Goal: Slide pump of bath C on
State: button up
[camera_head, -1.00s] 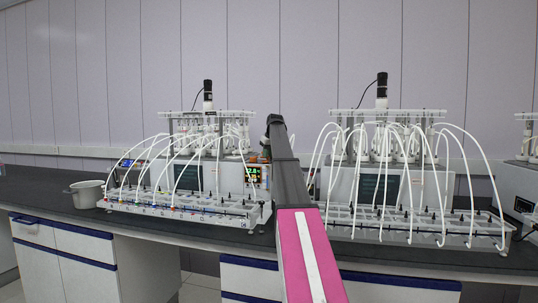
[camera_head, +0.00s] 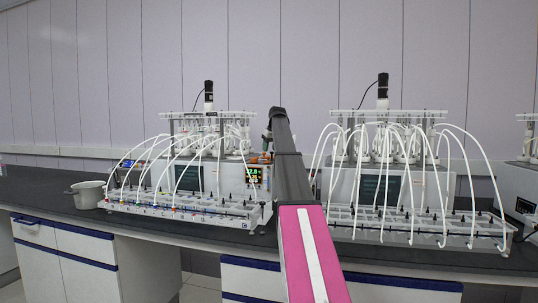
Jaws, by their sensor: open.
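Two biogas reactor baths stand on the bench, a left one (camera_head: 190,209) and a right one (camera_head: 415,226); part of a third (camera_head: 524,200) shows at the right edge. No letter C is readable, and I cannot make out a pump slider. The left bath's lit display (camera_head: 254,176) shows beside my arm. My arm rises between the baths. A small grey part of my gripper (camera_head: 266,145) shows left of the arm's far end, above the display. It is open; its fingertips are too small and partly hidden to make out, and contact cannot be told.
White tubes (camera_head: 486,158) arch over the front of both baths. Black stirrer motors (camera_head: 383,86) stand on top. A grey bucket (camera_head: 88,195) is at the left. The dark bench top (camera_head: 45,190) is clear farther left. A wall (camera_head: 300,60) is behind.

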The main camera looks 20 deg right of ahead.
jog(key=v, duration=0.6)
jog(key=shift+s+r, duration=0.2)
jog(key=shift+r, duration=0.15)
